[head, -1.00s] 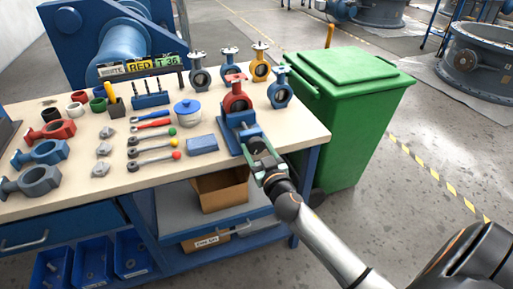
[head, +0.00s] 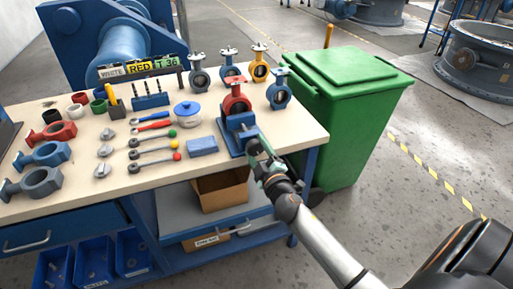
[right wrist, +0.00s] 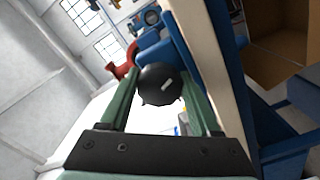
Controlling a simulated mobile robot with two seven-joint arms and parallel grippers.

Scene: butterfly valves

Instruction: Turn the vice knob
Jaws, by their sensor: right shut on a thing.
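The blue vice (head: 232,139) stands at the right front corner of the workbench, with a red butterfly valve (head: 236,100) upright at its far end. The vice knob (right wrist: 160,85) is round and black in the right wrist view, between my two green fingers. My right gripper (head: 262,158) reaches the front of the vice and is shut on the knob; the wrist view shows the fingers (right wrist: 157,92) on either side of it. In the head view the fingers largely hide the knob. My left gripper is not in view.
A green bin (head: 345,120) stands close on the right. A cardboard box (head: 222,190) sits on the shelf below. The floor at the right front is open.

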